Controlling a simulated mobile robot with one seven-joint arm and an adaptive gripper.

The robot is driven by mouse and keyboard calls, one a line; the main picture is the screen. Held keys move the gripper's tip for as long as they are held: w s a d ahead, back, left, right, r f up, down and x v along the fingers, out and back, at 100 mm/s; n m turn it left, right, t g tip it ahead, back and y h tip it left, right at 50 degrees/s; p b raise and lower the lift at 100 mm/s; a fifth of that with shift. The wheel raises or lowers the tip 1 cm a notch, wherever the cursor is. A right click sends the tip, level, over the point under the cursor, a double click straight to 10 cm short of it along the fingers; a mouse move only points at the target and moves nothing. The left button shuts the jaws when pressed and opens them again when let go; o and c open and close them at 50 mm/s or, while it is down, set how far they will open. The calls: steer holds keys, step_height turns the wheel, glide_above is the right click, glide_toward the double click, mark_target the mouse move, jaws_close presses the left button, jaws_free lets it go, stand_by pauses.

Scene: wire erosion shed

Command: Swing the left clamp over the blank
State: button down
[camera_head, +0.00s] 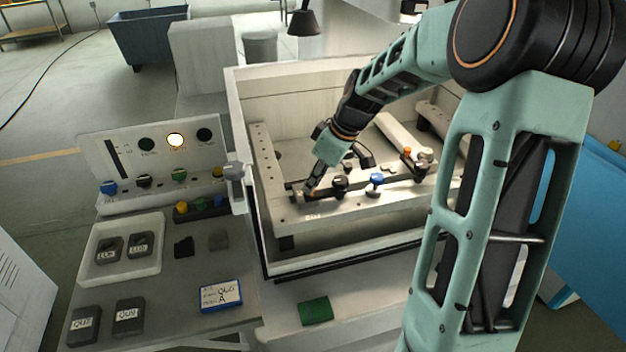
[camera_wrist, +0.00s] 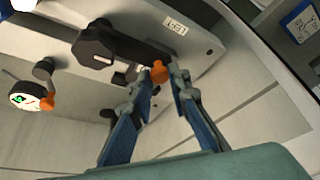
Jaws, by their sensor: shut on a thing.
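The left clamp (camera_wrist: 110,45) is a black arm with a rounded end and an orange knob (camera_wrist: 158,72). It lies on the pale rail (camera_wrist: 205,55) beside a label reading LEFT (camera_wrist: 176,24). My gripper (camera_wrist: 166,75) is shut on the orange knob, with one fingertip on each side of it. In the head view my gripper (camera_head: 311,188) reaches down to the front rail of the machine tank, near its left end, and hides much of the clamp. I cannot clearly make out the blank in either view.
The tank (camera_head: 248,130) has raised walls around the work area. Black (camera_head: 340,182) and blue (camera_head: 376,179) knobs stand on the rail right of my gripper. A white round gauge (camera_wrist: 24,97) shows in the wrist view. A side table with a white tray (camera_head: 140,272) stands left.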

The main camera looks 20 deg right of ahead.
stand_by(0.3)
steer(key=c, duration=1.8)
jaws_free()
steer(key=shift+s, duration=0.1)
steer(key=shift+d+r, duration=0.1)
steer(key=v, duration=1.1)
steer(key=shift+s+d+r, duration=0.1)
steer(key=shift+r, duration=0.25)
